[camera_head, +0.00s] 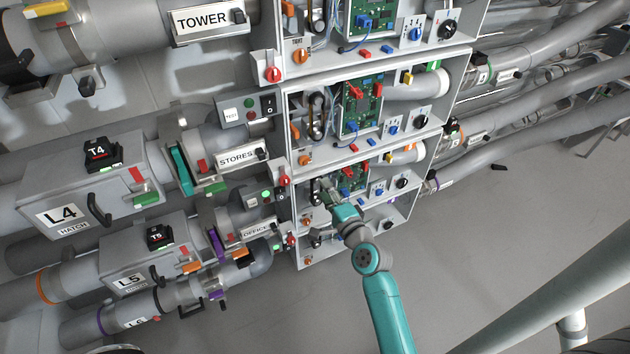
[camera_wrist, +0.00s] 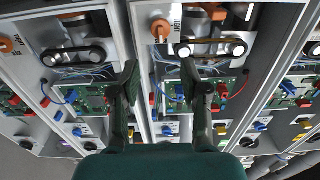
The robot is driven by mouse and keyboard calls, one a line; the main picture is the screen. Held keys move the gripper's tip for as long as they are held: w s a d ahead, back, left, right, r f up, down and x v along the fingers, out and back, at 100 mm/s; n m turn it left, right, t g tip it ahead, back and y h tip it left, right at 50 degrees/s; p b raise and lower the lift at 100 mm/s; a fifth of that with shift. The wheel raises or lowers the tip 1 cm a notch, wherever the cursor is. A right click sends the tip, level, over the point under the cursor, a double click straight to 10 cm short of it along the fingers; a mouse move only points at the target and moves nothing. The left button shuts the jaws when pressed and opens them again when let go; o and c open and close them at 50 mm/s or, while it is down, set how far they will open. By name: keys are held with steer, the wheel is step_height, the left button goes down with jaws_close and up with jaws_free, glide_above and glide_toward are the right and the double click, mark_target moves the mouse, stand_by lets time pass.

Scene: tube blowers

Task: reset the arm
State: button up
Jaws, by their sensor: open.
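My teal arm (camera_head: 385,305) reaches up from the bottom of the head view to the lower blower cabinets. My gripper (camera_head: 328,190) is at the front of an open cabinet bay, close to its green circuit board (camera_head: 352,177). In the wrist view my gripper (camera_wrist: 160,88) has its two dark fingers apart, with nothing between them. A belt on two pulleys (camera_wrist: 212,48) lies beyond the fingertips. Whether the fingers touch anything in the bay cannot be told.
Stacked grey cabinets (camera_head: 285,125) hold boards, knobs and switches. More pipes (camera_head: 540,70) run off at right.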

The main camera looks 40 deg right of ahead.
steer(key=s+a+f+n+g+y, duration=0.1)
steer(key=s+a+f+n, duration=0.25)
steer(key=s+a, duration=0.55)
steer(key=s+a+f+n+g, duration=0.1)
steer(key=s+a+f+n, duration=0.2)
steer(key=s+a+n, duration=0.5)
steer(key=s+a+r+n+y, duration=0.1)
steer(key=s+a+r+n, duration=0.1)
steer(key=s, duration=0.5)
steer(key=s+a+r+n+y, duration=0.1)
steer(key=s+a+r+n, duration=0.1)
steer(key=s, duration=0.5)
steer(key=s+a+r+n+y, duration=0.2)
steer(key=s+r+n, duration=0.2)
steer(key=s+n, duration=0.2)
steer(key=shift+s+a+g, duration=0.25)
steer(key=shift+s+g, duration=0.05)
steer(key=shift+s, duration=0.4)
